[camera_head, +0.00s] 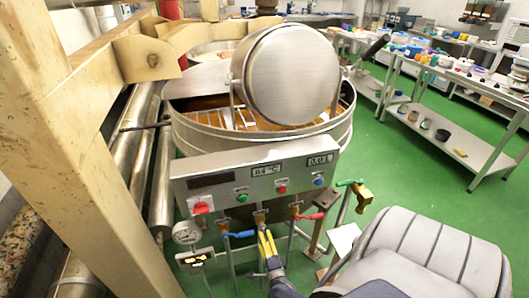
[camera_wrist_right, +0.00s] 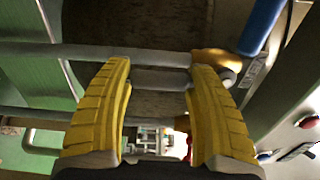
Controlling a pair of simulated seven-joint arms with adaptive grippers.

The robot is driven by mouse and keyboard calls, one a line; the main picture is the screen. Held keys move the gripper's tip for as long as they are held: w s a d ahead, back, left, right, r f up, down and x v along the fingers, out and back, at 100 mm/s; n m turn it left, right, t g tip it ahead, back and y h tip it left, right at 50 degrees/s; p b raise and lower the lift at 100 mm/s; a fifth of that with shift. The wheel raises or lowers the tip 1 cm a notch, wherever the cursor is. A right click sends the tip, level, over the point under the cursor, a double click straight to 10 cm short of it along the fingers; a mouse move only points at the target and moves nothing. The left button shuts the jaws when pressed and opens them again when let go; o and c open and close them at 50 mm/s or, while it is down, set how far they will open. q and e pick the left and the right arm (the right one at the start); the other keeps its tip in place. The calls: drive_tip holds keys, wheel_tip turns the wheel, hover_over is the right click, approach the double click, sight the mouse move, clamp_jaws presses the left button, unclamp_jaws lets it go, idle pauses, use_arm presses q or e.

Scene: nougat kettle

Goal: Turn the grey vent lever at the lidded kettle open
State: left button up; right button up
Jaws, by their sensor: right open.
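The lidded kettle (camera_head: 255,135) stands in the middle of the head view, its round lid (camera_head: 292,75) raised and orange contents partly visible. My right gripper (camera_head: 267,240), with yellow fingers, is below the control panel, between the blue and red valve handles. In the right wrist view its fingers (camera_wrist_right: 160,85) are apart, with a short grey bar (camera_wrist_right: 160,80) in the gap beyond them. I cannot tell whether this bar is the grey vent lever or whether the fingers touch it. No other grey lever is clear. My left gripper is out of view.
The control panel (camera_head: 255,172) overhangs the gripper. The blue handle (camera_head: 240,235) and red handle (camera_head: 311,216) flank it closely. A gauge (camera_head: 187,232) is at the left, a green-handled brass valve (camera_head: 361,196) at the right. Open green floor (camera_head: 390,155) lies right of the kettle.

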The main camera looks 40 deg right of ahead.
drive_tip(key=v, duration=1.2)
idle(0.3)
drive_tip(key=s+a+f+n+g+y, duration=0.2)
drive_tip(key=a+f+n+y, duration=0.15)
drive_tip(key=f+n, duration=0.2)
drive_tip(key=s+a+f+n+g+y, duration=0.1)
drive_tip(key=s+a+f+n+y, duration=0.15)
drive_tip(key=a+f+n, duration=0.35)
drive_tip(key=s+a+f+n+g+y, duration=0.1)
drive_tip(key=s+f+n+g+y, duration=0.15)
drive_tip(key=f+n, duration=0.35)
drive_tip(key=s+a+f+n+g, duration=0.1)
drive_tip(key=s+f+n+g, duration=0.3)
drive_tip(key=s+f, duration=0.4)
drive_tip(key=s+a+f+n+g, duration=0.1)
drive_tip(key=s+f+n+g, duration=0.4)
drive_tip(key=s, duration=1.1)
wheel_tip(320, 180, down, 4)
drive_tip(key=shift+s+a+r+n, duration=0.15)
drive_tip(key=shift+s+a+n, duration=0.25)
drive_tip(key=shift+n, duration=0.25)
